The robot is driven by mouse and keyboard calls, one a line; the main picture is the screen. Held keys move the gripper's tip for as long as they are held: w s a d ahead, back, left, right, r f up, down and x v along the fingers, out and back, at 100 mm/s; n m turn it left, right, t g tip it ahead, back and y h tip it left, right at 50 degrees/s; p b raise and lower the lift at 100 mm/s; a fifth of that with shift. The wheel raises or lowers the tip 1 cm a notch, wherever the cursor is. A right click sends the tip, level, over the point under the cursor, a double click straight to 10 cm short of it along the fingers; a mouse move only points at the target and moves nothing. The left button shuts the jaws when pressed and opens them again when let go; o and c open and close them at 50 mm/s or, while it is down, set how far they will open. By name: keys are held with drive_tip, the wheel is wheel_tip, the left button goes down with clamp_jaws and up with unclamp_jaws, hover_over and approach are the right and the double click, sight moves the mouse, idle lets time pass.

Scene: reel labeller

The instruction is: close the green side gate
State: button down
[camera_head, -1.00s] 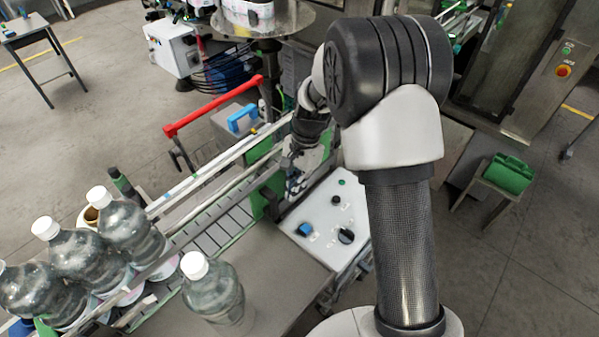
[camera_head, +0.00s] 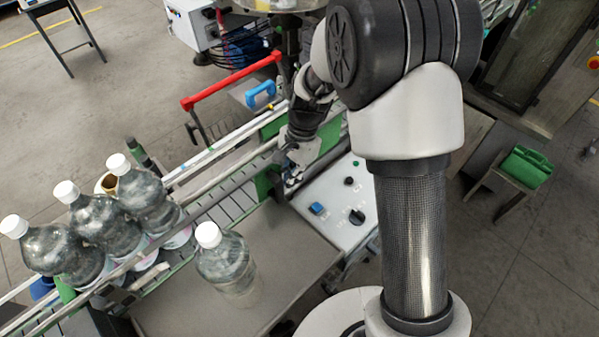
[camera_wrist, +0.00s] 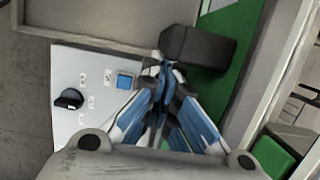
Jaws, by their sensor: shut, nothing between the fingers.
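A green panel (camera_wrist: 236,62), which looks like the side gate, runs diagonally through the upper right of the wrist view. A black block (camera_wrist: 197,47), possibly its handle or latch, lies across it. My gripper (camera_wrist: 163,72) is shut and empty, its tips just below the block's left end; I cannot tell if they touch. In the head view my gripper (camera_head: 291,178) is at the conveyor's end by the control panel (camera_head: 335,207). Green parts (camera_head: 266,183) show beside it there, partly hidden by my gripper and arm. How far the gate stands open is unclear.
Several clear bottles (camera_head: 140,200) with white caps stand on the conveyor (camera_head: 225,208) at left. One bottle (camera_head: 225,262) stands apart on the grey table (camera_head: 285,250). A red bar (camera_head: 232,82) and a blue handle (camera_head: 260,94) are beyond the conveyor.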

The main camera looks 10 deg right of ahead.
drive_tip(key=s+a, duration=0.5)
drive_tip(key=a, duration=0.2)
drive_tip(key=s+a+p, duration=0.1)
drive_tip(key=s+a, duration=0.4)
drive_tip(key=a, duration=0.2)
drive_tip(key=s+a+p, duration=0.1)
drive_tip(key=s+a, duration=0.4)
drive_tip(key=a, duration=0.2)
drive_tip(key=shift+s, duration=0.15)
drive_tip(key=shift+w+d, duration=0.2)
drive_tip(key=shift+w, duration=0.05)
drive_tip(key=shift+w+d, duration=0.85)
drive_tip(key=shift+d, duration=0.25)
drive_tip(key=shift+w+d+r+p, duration=0.2)
drive_tip(key=shift+d+r, duration=0.1)
drive_tip(key=shift+r, duration=0.15)
drive_tip(key=shift+w+d+r+p, duration=0.15)
drive_tip(key=shift+w+d+r, duration=0.1)
drive_tip(key=shift+r, duration=0.2)
drive_tip(key=s+v, duration=0.1)
drive_tip(key=v, duration=0.7)
drive_tip(key=shift+w+p, duration=0.35)
